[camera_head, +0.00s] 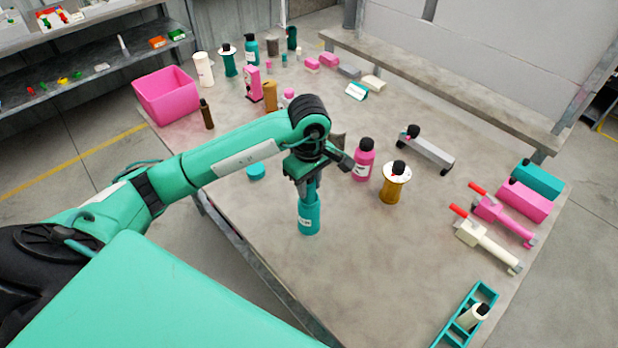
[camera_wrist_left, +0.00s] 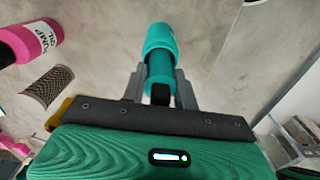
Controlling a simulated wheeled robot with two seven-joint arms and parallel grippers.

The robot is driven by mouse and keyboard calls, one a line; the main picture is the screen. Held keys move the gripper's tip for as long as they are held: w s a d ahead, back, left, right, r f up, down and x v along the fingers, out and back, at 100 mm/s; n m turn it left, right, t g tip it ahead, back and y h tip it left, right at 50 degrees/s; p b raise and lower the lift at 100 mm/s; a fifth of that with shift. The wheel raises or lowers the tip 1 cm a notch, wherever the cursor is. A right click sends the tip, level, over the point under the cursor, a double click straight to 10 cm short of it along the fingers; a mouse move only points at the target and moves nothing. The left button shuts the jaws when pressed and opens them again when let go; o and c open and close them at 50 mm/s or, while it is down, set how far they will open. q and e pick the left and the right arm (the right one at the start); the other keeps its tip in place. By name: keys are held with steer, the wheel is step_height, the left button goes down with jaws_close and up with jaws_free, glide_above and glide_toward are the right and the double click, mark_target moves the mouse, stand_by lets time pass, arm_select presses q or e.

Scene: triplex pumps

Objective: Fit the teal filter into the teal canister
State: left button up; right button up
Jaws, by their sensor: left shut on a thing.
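The teal canister (camera_head: 309,222) stands upright on the table, below my left gripper (camera_head: 308,188). In the left wrist view, the canister (camera_wrist_left: 160,38) lies straight beyond the fingers. My left gripper (camera_wrist_left: 160,92) is shut on the teal filter (camera_wrist_left: 160,70), a darker teal cylinder with a black end between the fingers. The filter is in line with the canister, and its far end meets the canister's mouth. How deep it sits inside is hidden. My right gripper is not in view.
A teal disc (camera_head: 256,171) lies left of the canister. A pink bottle (camera_head: 364,160) and a gold cylinder with a cream flange (camera_head: 393,186) stand to the right. A grey mesh cylinder (camera_wrist_left: 47,87) stands near the gripper. The table front right of the canister is clear up to a teal tray (camera_head: 449,338).

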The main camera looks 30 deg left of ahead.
arm_select(q)
steer(key=shift+f, duration=0.45)
steer(key=o, duration=1)
steer(key=shift+f+b, duration=0.1)
steer(key=shift+b, duration=0.45)
